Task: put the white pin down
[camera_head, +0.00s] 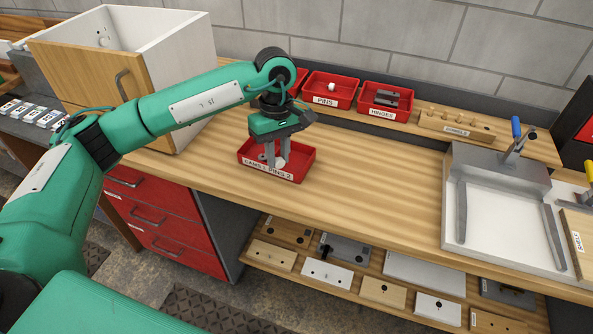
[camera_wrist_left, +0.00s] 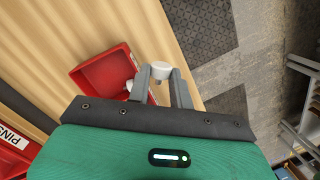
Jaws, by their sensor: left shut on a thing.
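My left gripper (camera_head: 276,160) points down over a red tray (camera_head: 298,173) labelled "CAMS 1 PINS 2" on the wooden bench. It is shut on the white pin (camera_head: 281,163), which shows between the fingertips. In the left wrist view the white pin (camera_wrist_left: 162,69) sits between the two grey fingers, and the red tray (camera_wrist_left: 91,72) lies to their left. A small pale part shows inside the tray, partly hidden by a finger. I cannot tell whether the held pin touches the tray floor. My right gripper is not in view.
Behind stand red bins labelled "PINS" (camera_head: 331,101) and "HINGES" (camera_head: 383,112), and a wooden dowel block (camera_head: 457,125). A white cabinet with a wooden door (camera_head: 92,88) stands left. A metal fixture (camera_head: 503,223) stands right. The bench middle (camera_head: 375,185) is clear.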

